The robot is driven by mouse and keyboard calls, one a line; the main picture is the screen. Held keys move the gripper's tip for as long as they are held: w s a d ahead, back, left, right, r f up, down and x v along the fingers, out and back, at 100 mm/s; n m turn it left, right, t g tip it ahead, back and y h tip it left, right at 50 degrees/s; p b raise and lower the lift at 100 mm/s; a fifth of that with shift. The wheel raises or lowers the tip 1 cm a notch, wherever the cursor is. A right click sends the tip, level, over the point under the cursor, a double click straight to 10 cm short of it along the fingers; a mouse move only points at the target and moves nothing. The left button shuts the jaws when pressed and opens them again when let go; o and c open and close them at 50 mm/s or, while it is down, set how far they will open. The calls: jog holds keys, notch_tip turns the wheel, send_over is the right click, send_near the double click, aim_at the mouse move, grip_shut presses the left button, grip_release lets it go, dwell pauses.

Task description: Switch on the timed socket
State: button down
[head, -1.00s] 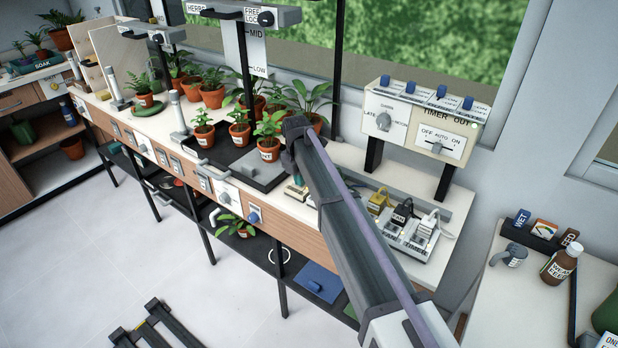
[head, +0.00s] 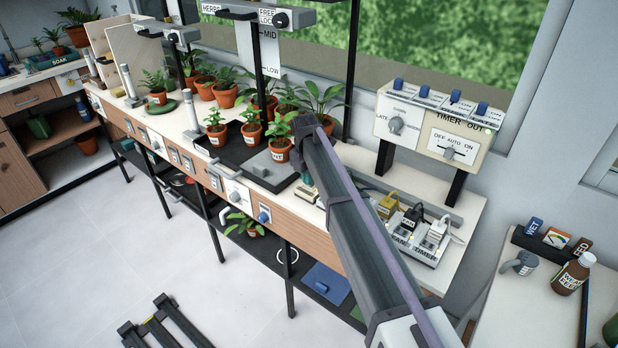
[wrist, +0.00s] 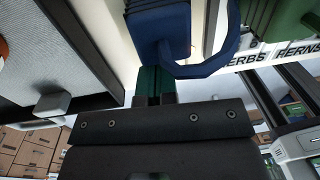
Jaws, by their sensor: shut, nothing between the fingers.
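The power strip (head: 408,249) lies on the bench at right of my arm in the head view. Its right end carries a black plug (head: 412,215) by the FAN label and a white plug (head: 436,234) by the TIMER label. Behind it stands the TIMER OUT box (head: 425,137) on dark legs, with a dial (head: 396,125) and an OFF-AUTO-ON slider (head: 449,153) around the middle. My gripper (wrist: 160,84) is shut and empty in the wrist view, just below a blue plug-like body (wrist: 158,32) with a loop. My arm hides it in the head view.
Labels ending in "ERBS" and "FERNS" (wrist: 293,52) show at right in the wrist view. A yellow plug (head: 388,205) stands beside my arm. Potted plants (head: 278,149) crowd the bench to the left. Blue switches (head: 455,96) line the box's top. A brown bottle (head: 572,273) stands on the right-hand table.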

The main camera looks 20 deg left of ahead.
aim_at(313, 186)
notch_tip(313, 186, up, 14)
jog(key=d+p, duration=0.1)
jog(key=p, duration=1.2)
jog(key=shift+s+d, duration=0.25)
jog(key=shift+d, duration=0.1)
jog(key=shift+f, duration=0.15)
